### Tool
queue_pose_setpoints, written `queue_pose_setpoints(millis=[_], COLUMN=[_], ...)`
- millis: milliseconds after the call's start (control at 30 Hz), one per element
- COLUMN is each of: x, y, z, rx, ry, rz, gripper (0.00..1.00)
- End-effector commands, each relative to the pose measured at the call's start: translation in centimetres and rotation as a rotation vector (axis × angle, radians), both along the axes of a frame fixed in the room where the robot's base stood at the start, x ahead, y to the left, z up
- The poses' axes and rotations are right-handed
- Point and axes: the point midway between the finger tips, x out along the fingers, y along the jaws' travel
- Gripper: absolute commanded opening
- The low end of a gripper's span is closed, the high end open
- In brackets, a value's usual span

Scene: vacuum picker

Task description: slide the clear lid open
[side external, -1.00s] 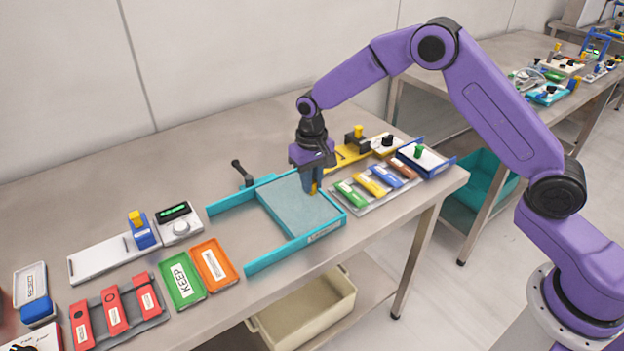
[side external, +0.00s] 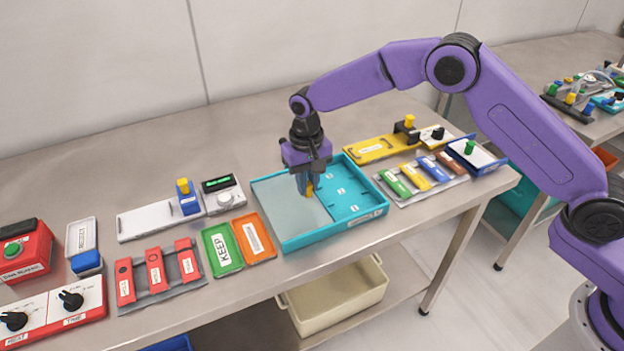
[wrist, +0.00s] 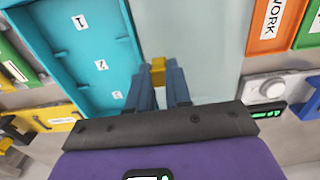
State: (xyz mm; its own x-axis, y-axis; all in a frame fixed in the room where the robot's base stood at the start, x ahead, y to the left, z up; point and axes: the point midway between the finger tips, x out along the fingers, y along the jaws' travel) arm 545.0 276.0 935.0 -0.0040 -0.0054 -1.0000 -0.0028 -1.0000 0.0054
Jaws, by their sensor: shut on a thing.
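The clear lid (side external: 284,207) is a pale, see-through panel lying over the left part of the teal case (side external: 325,237). In the wrist view the lid (wrist: 212,45) is to the right of the open teal compartment (wrist: 82,58). Labels lie on the compartment floor. My gripper (side external: 308,188) points down at the lid's right edge. It is shut on the lid's yellow handle (wrist: 158,68), which shows between the fingers in the wrist view. The gripper partly hides the handle in the side view.
Green and orange trays (side external: 255,238) stand close to the case's left side. A white slider unit (side external: 158,217) and a green-display box (side external: 222,197) are behind them. A rack of coloured blocks (side external: 420,182) and a yellow fixture (side external: 382,150) are to the right.

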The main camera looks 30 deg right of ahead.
Motion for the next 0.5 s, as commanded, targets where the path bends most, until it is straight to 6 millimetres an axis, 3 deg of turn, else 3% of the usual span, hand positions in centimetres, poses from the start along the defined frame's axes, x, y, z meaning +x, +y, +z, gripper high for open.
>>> queue_pose_setpoints(millis=[67, 100, 167, 500], x=[-0.01, -0.01, -0.01, 0.0], y=[0.66, 0.69, 0.67, 0.41], z=[0.13, 0.13, 0.13, 0.31], rx=[0.011, 0.012, 0.012, 0.008], ry=[-0.009, -0.01, -0.009, -0.006], rz=[0.004, 0.005, 0.005, 0.003], gripper=[0.0, 0.28, 0.45, 0.45])
